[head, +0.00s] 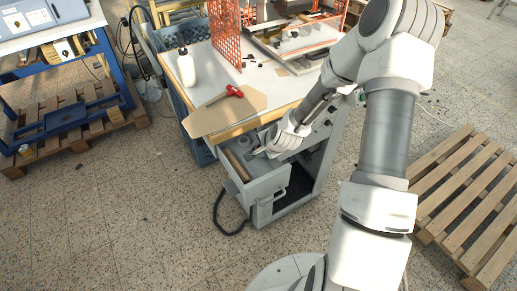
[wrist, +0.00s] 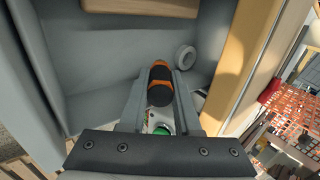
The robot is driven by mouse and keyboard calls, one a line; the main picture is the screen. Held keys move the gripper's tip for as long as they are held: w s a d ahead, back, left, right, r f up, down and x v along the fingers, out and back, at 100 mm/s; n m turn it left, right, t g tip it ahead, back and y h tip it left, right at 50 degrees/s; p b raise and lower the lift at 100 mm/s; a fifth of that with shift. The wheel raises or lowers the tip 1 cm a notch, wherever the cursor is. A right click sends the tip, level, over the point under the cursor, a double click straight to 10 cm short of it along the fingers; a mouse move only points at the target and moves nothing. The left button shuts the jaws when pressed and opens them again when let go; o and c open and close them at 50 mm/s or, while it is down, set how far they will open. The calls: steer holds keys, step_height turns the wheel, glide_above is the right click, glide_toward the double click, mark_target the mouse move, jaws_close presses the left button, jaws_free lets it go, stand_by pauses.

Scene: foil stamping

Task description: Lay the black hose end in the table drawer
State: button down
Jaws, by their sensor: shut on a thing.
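The table drawer (head: 268,187) is pulled out below the table top, and its grey inside also fills much of the wrist view (wrist: 95,60). My gripper (head: 262,152) is over or in the open drawer. In the wrist view my gripper (wrist: 161,82) is shut on a short black piece with orange bands, the black hose end (wrist: 160,94), which sits between the two fingers. Its underside is hidden, and I cannot tell whether it touches the drawer floor. The head view does not show the held piece clearly.
A small white ring (wrist: 185,57) lies in the drawer near a wooden side strip (wrist: 237,60). On the table top are a white bottle (head: 186,68), a red-handled tool (head: 228,93) and an orange grid (head: 224,35). A black hose (head: 222,220) loops on the floor. A pallet (head: 465,190) lies at right.

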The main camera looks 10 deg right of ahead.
steer(key=c, duration=0.5)
jaws_free()
steer(key=shift+c, duration=0.2)
steer(key=shift+r, duration=0.1)
steer(key=p+v, duration=0.3)
steer(key=v, duration=1.4)
steer(key=shift+s, duration=0.1)
